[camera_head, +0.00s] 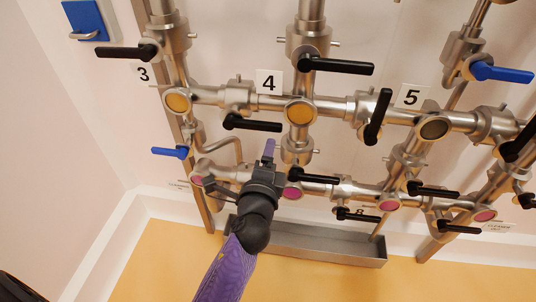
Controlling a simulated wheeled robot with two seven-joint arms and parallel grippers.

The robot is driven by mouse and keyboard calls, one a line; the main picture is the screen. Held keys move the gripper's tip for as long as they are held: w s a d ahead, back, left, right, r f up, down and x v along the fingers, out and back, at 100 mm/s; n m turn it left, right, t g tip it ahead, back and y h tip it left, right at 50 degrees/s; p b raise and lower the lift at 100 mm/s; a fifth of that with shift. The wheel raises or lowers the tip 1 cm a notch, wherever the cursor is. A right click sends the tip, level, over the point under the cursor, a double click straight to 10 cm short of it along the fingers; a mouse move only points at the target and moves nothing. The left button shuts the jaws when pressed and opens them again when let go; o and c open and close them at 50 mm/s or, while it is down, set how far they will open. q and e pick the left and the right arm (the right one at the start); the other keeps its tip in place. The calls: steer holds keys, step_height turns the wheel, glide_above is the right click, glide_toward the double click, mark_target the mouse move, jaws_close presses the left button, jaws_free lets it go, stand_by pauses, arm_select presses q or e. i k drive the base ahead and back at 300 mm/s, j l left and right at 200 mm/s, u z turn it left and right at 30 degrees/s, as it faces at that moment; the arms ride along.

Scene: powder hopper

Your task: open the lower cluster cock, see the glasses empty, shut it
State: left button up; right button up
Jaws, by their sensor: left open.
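The lower row of pipework carries pink sight glasses: one at the left (197,181), one beside my gripper (292,192), one further right (389,205) and one at the far right (484,215). Black lever handles sit along this row, among them one just right of my gripper (313,176), one below the pipe (355,215) and one further right (432,190). Which is the lower cluster cock I cannot tell. My left gripper (268,152) is open in front of the lower pipe, with a purple finger pointing up. Contact with any lever is not clear. My right gripper is out of view.
The upper row has yellow glasses (178,100) (299,112), a dark glass (434,128), black levers and labels 3, 4 and 5. Blue levers (171,152) (502,73) stand at the sides. A grey metal trough (310,244) lies below.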

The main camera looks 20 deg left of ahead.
mark_target(182, 153)
steer(key=u, duration=1.6)
